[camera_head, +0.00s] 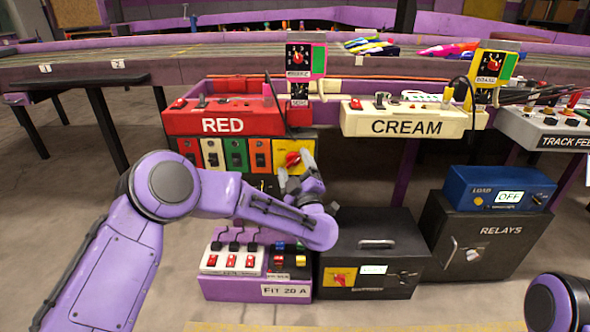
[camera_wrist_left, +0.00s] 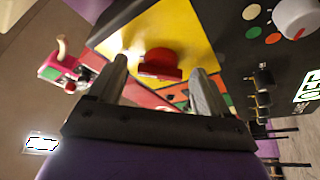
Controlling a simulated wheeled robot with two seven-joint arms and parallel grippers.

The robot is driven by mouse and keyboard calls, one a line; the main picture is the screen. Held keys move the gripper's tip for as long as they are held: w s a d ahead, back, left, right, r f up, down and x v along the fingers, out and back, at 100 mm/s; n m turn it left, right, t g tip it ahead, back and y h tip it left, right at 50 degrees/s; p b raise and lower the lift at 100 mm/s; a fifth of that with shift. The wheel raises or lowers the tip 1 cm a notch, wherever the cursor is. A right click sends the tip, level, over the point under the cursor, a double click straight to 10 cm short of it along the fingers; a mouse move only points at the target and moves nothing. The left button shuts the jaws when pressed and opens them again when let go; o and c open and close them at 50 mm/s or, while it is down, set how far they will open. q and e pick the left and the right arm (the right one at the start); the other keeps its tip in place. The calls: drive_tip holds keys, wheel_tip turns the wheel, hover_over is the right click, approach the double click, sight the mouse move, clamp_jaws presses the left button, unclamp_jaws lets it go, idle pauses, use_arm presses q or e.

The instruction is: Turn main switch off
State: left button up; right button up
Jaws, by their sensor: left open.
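A red rotary knob (camera_head: 292,158) sits on a yellow plate (camera_head: 279,145) at the right end of the panel under the RED box. In the left wrist view the red knob (camera_wrist_left: 160,64) shows close up on its yellow plate (camera_wrist_left: 150,32). I read this as the main switch; no label naming it is legible. My left gripper (camera_head: 296,169) is open in front of the knob. In the left wrist view its fingers (camera_wrist_left: 160,75) stand on either side of the knob, with no clear contact. My right gripper is out of view.
The RED box (camera_head: 180,123) and CREAM box (camera_head: 405,122) hang at the track edge. Below stand a purple FIT 20 A box (camera_head: 231,289), a black case (camera_head: 395,238) with another red knob, and a black RELAYS box (camera_head: 462,235) under a blue OFF unit (camera_head: 475,185).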

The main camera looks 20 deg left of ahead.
use_arm(q)
drive_tip(key=c, duration=1.1)
drive_tip(key=shift+o, duration=0.3)
drive_tip(key=shift+r+n, duration=0.1)
drive_tip(key=shift+n, duration=0.2)
drive_tip(key=n+g+p, duration=0.1)
drive_tip(key=n, duration=0.1)
drive_tip(key=n+g+p, duration=0.1)
drive_tip(key=n+p, duration=0.1)
drive_tip(key=shift+d+r+y, duration=0.1)
drive_tip(key=shift+r+y, duration=0.05)
drive_tip(key=shift+y, duration=0.25)
drive_tip(key=n+g+p, duration=0.1)
drive_tip(key=n, duration=0.2)
drive_tip(key=n+g+h+p, duration=0.1)
drive_tip(key=n+p, duration=0.1)
drive_tip(key=shift+r+n, duration=0.15)
drive_tip(key=shift+n, duration=0.25)
drive_tip(key=n+g+h+p, duration=0.1)
drive_tip(key=n, duration=0.2)
drive_tip(key=shift+n+h, duration=1.1)
drive_tip(key=shift+n, duration=0.6)
